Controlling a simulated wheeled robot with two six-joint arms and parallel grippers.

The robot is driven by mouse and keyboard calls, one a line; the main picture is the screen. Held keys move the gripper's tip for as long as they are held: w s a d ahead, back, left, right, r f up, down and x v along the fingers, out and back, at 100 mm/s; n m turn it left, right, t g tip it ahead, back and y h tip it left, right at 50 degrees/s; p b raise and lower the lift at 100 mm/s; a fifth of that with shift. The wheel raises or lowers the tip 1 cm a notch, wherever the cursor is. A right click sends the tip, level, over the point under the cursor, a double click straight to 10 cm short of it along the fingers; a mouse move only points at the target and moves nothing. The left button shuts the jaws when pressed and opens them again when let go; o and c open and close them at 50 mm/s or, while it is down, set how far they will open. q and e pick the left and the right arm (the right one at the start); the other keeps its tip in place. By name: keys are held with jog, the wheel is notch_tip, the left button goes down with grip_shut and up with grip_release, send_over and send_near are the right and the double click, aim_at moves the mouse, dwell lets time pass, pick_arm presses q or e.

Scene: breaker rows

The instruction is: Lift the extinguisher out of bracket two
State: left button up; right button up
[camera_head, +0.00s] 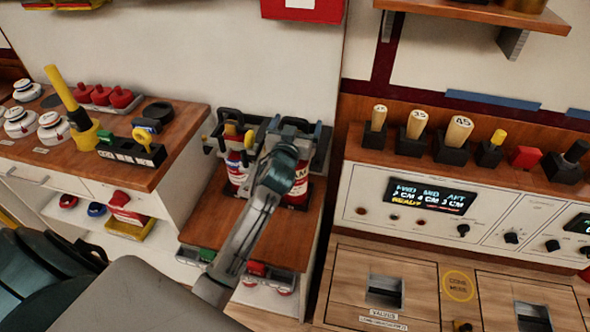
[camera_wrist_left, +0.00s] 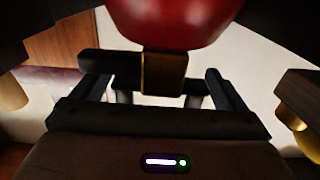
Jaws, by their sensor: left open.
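Two red extinguishers with white labels stand side by side on a wooden shelf top, a left one (camera_head: 237,174) and a right one (camera_head: 298,194). Black bracket parts stand around them, and I can read no bracket number. My left arm reaches up to the right extinguisher, and my left gripper (camera_head: 294,133) is open at its top. The arm covers part of that extinguisher. In the left wrist view, a red rounded body (camera_wrist_left: 180,22) with a brass-coloured piece (camera_wrist_left: 163,74) is close ahead, above black bars. I cannot tell whether the gripper touches it. My right gripper is out of view.
A wooden counter (camera_head: 175,152) with red knobs and a yellow-handled tool is at left. At right stands a control console (camera_head: 360,208) with a lit display and several wooden-handled levers. A wall shelf (camera_head: 480,12) hangs above the console.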

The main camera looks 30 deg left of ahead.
pick_arm(q)
grip_shut()
jog(key=shift+r, duration=0.2)
jog(key=shift+w+r, duration=0.1)
